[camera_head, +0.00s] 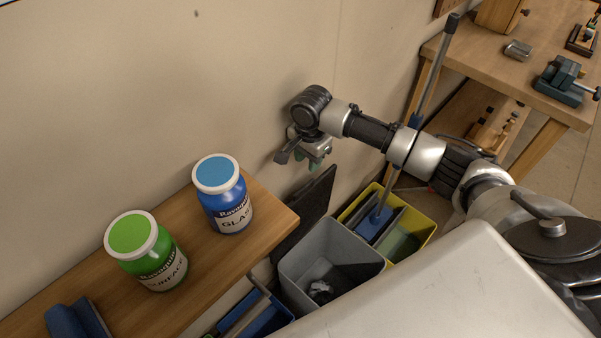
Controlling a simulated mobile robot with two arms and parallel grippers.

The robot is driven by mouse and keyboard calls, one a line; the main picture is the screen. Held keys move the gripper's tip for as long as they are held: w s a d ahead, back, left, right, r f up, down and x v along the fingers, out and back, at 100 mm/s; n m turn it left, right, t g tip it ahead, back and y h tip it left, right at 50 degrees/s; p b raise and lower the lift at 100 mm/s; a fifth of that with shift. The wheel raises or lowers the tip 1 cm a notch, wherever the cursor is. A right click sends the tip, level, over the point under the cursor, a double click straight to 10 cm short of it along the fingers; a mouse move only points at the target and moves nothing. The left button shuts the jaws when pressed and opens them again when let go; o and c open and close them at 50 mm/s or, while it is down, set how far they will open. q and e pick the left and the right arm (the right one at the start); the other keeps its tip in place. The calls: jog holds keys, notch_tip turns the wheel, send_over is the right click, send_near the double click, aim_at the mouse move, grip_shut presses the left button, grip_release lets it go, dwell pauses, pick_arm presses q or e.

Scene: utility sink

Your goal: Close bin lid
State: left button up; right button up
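The grey bin (291,285) stands on the floor below the shelf end, with some crumpled dark and light waste inside. Its dark lid (318,200) stands up, tilted back towards the wall, so the bin is open. My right gripper (303,158) is above the lid's upper edge, close to the wall. Its fingers point down and look spread apart, with nothing seen between them. I cannot tell whether it touches the lid. My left gripper is out of view.
A wooden shelf (265,220) holds a blue jar (222,195) and a green jar (145,250). A yellow bucket (425,229) with a blue mop (374,224) stands right of the bin. A blue container (266,319) is left of it. A workbench (480,50) is behind.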

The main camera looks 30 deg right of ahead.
aim_at(308, 183)
jog(key=shift+s+f, duration=0.2)
jog(key=shift+f, duration=0.4)
jog(key=shift+s+f, duration=0.15)
jog(key=shift+f, duration=0.4)
notch_tip(308, 183, down, 6)
jog(key=shift+w+a+f+b, duration=0.1)
jog(key=shift+b, duration=0.25)
jog(key=shift+f, duration=0.35)
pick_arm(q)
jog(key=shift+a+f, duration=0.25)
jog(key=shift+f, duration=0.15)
pick_arm(e)
jog(key=shift+f, duration=0.35)
grip_shut()
